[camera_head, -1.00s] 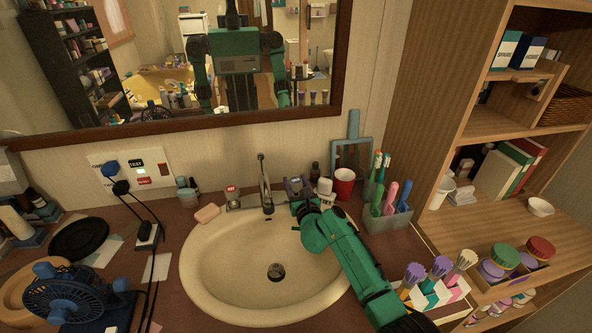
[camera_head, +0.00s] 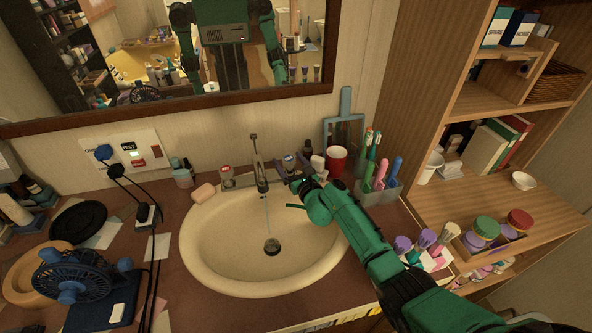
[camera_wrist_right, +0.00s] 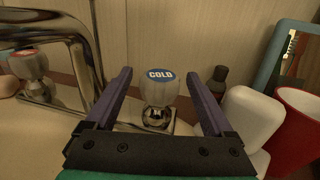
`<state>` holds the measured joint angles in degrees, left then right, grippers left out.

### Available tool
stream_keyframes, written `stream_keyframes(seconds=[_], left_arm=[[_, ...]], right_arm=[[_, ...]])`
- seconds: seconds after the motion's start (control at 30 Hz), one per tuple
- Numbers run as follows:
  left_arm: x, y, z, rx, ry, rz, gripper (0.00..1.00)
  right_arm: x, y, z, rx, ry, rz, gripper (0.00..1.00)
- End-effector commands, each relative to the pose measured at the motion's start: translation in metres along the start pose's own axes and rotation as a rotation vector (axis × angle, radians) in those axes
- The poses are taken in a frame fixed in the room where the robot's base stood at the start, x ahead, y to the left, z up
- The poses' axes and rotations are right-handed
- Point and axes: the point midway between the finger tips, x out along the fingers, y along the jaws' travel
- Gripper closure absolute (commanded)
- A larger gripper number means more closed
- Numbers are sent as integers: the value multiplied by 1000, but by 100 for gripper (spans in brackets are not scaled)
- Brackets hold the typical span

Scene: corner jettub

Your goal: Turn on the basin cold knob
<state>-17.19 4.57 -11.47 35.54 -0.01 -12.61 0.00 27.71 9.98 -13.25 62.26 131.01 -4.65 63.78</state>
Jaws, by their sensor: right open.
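The basin cold knob (camera_wrist_right: 160,86) has a blue COLD cap and stands between the two fingers of my right gripper (camera_wrist_right: 158,76) in the right wrist view, with gaps on both sides. In the head view my right gripper (camera_head: 292,175) is open at the knob (camera_head: 289,162), to the right of the faucet (camera_head: 259,170). A thin stream of water (camera_head: 267,215) runs from the spout into the basin (camera_head: 215,245). The hot knob (camera_head: 227,176) with a red cap is left of the faucet. My left gripper is not in view.
A red cup (camera_head: 336,159) and a white bottle (camera_head: 317,164) stand close to the right of my gripper. A toothbrush holder (camera_head: 378,192) is farther right. Soap (camera_head: 203,193) lies left of the hot knob. A blue fan (camera_head: 75,275) stands at left.

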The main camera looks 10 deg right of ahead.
Motion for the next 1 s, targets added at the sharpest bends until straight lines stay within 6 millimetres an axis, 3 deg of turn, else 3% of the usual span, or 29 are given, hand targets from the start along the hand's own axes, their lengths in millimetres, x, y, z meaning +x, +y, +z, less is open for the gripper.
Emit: stream_keyframes(seconds=[0.33,0.7,1.0], left_arm=[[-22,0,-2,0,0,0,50],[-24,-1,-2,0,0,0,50],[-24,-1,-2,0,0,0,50]], right_arm=[[-56,0,2,-2,2,1,13],[-125,0,-1,0,1,1,13],[-142,0,1,0,-1,1,13]])
